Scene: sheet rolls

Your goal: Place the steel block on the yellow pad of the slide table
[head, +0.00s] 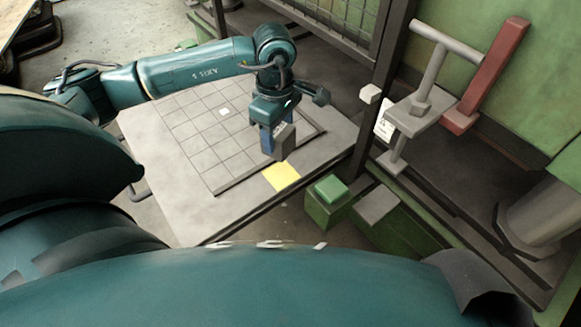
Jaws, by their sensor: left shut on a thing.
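My left gripper (271,131) is shut on the steel block (284,143), a small dark grey block. The gripper points down, and the block is held close behind the yellow pad (282,177) in the picture. I cannot tell how high the block is above the surface. The yellow pad lies on the grey slide table (205,218), near the corner of the gridded plate, and its top is mostly bare to view. My right gripper is not in view.
A green button box (331,190) stands right of the table, with a grey-topped box (377,204) beside it. A dark post (384,75) and a machine with a red lever (487,75) and grey T-handle (432,72) rise at the right. The table's left part is clear.

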